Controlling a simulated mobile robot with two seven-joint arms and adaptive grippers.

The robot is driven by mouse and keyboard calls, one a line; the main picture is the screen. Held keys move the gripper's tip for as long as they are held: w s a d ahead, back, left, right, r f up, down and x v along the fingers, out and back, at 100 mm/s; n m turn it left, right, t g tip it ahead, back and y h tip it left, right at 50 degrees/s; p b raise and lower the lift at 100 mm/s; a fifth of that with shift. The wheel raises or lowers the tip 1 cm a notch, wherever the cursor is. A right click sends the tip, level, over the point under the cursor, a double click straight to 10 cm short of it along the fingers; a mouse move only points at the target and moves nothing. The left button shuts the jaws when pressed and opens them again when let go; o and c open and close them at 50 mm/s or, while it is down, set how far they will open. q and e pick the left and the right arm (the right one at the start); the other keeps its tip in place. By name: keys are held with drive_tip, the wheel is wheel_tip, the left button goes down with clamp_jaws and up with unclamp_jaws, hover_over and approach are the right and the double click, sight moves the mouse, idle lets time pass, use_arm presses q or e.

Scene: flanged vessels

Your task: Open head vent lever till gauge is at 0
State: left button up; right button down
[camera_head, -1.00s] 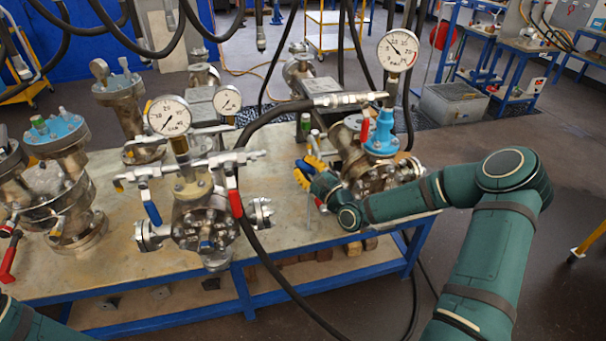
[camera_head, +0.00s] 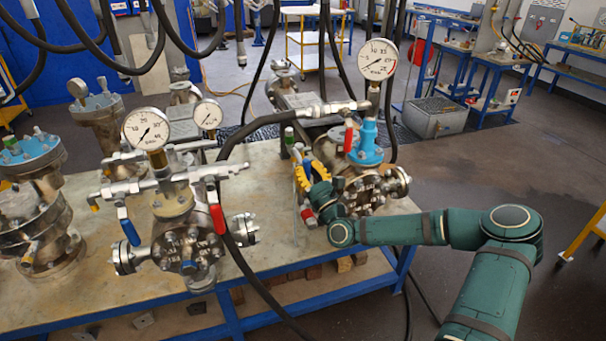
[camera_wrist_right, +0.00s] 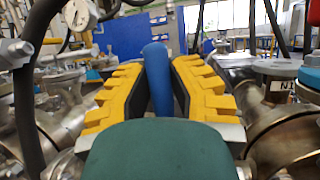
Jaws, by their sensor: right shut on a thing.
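My right gripper (camera_head: 304,178), with yellow fingers, is at the left side of the right-hand vessel (camera_head: 362,190). In the right wrist view the yellow fingers (camera_wrist_right: 157,90) are shut on an upright blue lever handle (camera_wrist_right: 156,68). In the head view only a little of this blue lever (camera_head: 307,168) shows between the fingers; its valve body is hidden. The round white gauge (camera_head: 378,59) stands above this vessel. Its needle points to the lower left, but I cannot read the exact value. My left gripper is not in view.
A red lever (camera_head: 348,138) hangs beside the blue cap (camera_head: 367,148). A red handle (camera_head: 309,217) is just below the gripper. The left vessel (camera_head: 185,245) has blue and red levers and two gauges. A black hose (camera_head: 250,135) arches between the vessels. The bench front edge is close.

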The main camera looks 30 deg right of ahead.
drive_tip(key=shift+d+r+m, duration=0.1)
drive_tip(key=shift+d+m, duration=0.1)
drive_tip(key=shift+m, duration=0.2)
drive_tip(key=c, duration=0.9)
unclamp_jaws()
drive_tip(key=shift+o, duration=0.2)
drive_tip(key=shift+s+f, duration=0.35)
drive_tip(key=shift+s, duration=0.2)
drive_tip(key=v, duration=1.1)
drive_tip(key=shift+w, duration=0.1)
